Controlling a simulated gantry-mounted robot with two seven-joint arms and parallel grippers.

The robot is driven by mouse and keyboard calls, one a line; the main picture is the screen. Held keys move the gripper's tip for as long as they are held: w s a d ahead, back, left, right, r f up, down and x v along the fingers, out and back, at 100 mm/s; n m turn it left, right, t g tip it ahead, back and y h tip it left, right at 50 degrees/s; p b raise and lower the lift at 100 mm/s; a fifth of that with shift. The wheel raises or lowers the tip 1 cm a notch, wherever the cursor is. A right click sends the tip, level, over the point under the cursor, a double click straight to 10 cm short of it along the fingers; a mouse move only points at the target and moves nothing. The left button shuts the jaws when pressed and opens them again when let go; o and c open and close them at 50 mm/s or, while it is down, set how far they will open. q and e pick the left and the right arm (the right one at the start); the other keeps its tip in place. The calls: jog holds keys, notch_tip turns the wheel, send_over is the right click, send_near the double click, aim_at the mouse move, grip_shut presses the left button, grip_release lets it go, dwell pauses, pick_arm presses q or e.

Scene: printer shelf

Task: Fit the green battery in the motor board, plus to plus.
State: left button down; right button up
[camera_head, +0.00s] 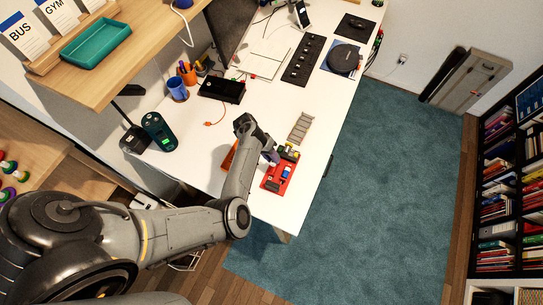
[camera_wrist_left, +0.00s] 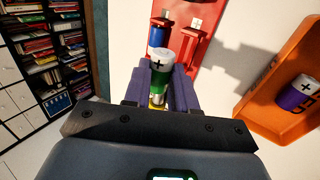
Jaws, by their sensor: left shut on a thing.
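My left gripper (camera_wrist_left: 160,84) is shut on the green battery (camera_wrist_left: 161,74), with its dark fingers on both sides. The battery's pale end with a black plus points toward the board in the left wrist view; its metal end is between the fingers. The red motor board (camera_wrist_left: 205,43) is just beyond; a blue battery (camera_wrist_left: 157,36) lies in it. A pale patch with a mark (camera_wrist_left: 196,23) shows on the board. In the head view the board (camera_head: 271,185) lies near the desk's front edge, and my left gripper (camera_head: 270,157) is beside it. The right gripper is out of view.
An orange tray (camera_wrist_left: 272,62) holds a purple battery (camera_wrist_left: 298,96) at right in the left wrist view.

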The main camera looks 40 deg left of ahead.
pick_arm(q)
jog(key=shift+r, duration=0.1)
notch_tip(320, 180, down, 4)
jog(key=b, duration=0.2)
jog(key=shift+r+b, duration=0.15)
jog(key=shift+b, duration=0.15)
jog(key=shift+f+b, duration=0.55)
jog(key=shift+f, duration=0.2)
jog(key=shift+f, duration=0.15)
dwell(0.7)
jog(key=shift+f, duration=0.35)
jog(key=shift+f, duration=0.15)
dwell(0.5)
jog(key=shift+f+b, duration=0.3)
jog(key=shift+b, duration=0.15)
